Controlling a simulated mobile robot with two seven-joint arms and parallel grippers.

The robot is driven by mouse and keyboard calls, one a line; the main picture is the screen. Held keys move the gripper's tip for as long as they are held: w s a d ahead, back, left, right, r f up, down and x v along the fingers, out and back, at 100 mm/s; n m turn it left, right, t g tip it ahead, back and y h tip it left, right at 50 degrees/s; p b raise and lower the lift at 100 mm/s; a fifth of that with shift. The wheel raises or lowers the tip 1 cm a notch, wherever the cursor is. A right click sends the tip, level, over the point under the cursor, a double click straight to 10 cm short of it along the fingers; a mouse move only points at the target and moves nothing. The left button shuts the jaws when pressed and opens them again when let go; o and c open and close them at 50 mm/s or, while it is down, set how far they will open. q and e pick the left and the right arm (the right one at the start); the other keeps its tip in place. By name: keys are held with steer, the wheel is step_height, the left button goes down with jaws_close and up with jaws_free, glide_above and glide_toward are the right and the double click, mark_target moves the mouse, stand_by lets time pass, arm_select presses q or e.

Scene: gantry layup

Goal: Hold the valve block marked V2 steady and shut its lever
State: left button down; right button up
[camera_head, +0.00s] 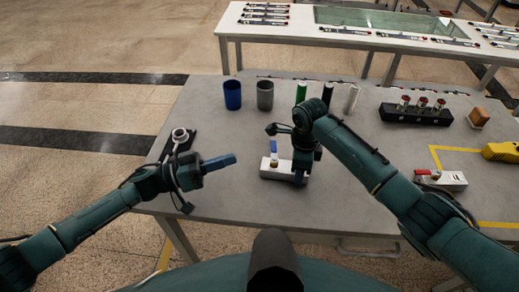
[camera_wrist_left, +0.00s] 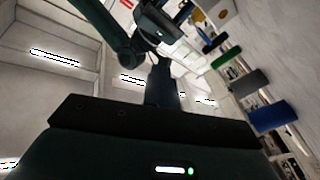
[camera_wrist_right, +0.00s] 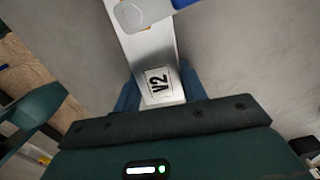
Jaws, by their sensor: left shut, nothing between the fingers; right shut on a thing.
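The valve block V2 (camera_head: 270,173) is a pale block on the grey table, with a blue lever (camera_head: 273,146) that stands out from its top toward the far side. My right gripper (camera_head: 299,176) is shut on the block's right end. In the right wrist view the label V2 (camera_wrist_right: 158,82) lies between the fingers, and part of the blue lever (camera_wrist_right: 184,3) shows at the top edge. My left gripper (camera_head: 234,160) is shut and empty, left of the block and apart from it. The lever's far end is cut off in the right wrist view.
A second valve block with a red lever (camera_head: 450,179) sits at the right by yellow tape. A blue cup (camera_head: 232,95), a grey cup (camera_head: 265,95) and several cylinders stand behind. A black rack (camera_head: 415,115) is at back right. The table's front left is clear.

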arm_select(q)
steer(key=s+a+f+n+t+y, duration=0.1)
steer(key=s+a+n+t+y, duration=0.1)
steer(key=n, duration=0.4)
steer(key=s+a+f+n+t+y, duration=0.2)
steer(key=a+n, duration=0.2)
steer(key=n, duration=0.1)
steer(key=s+a+f+n+t+y, duration=0.1)
steer(key=s+a+f+n+t, duration=0.1)
steer(key=n, duration=0.4)
steer(key=shift+s+a+f+n+t+y, duration=0.1)
steer(key=shift+s+a+n+t+y, duration=0.2)
steer(key=shift+s+a+t+y, duration=0.25)
steer(key=shift+w, duration=0.1)
glide_toward(274, 151)
steer(key=w, duration=0.5)
steer(key=w+a, duration=0.1)
steer(key=w, duration=0.1)
steer(key=shift+w+f, duration=0.15)
steer(key=d, duration=0.2)
steer(key=shift+d, duration=0.95)
steer(key=shift+w+d, duration=0.4)
steer(key=shift+d, duration=0.4)
arm_select(e)
steer(key=shift+a, duration=0.15)
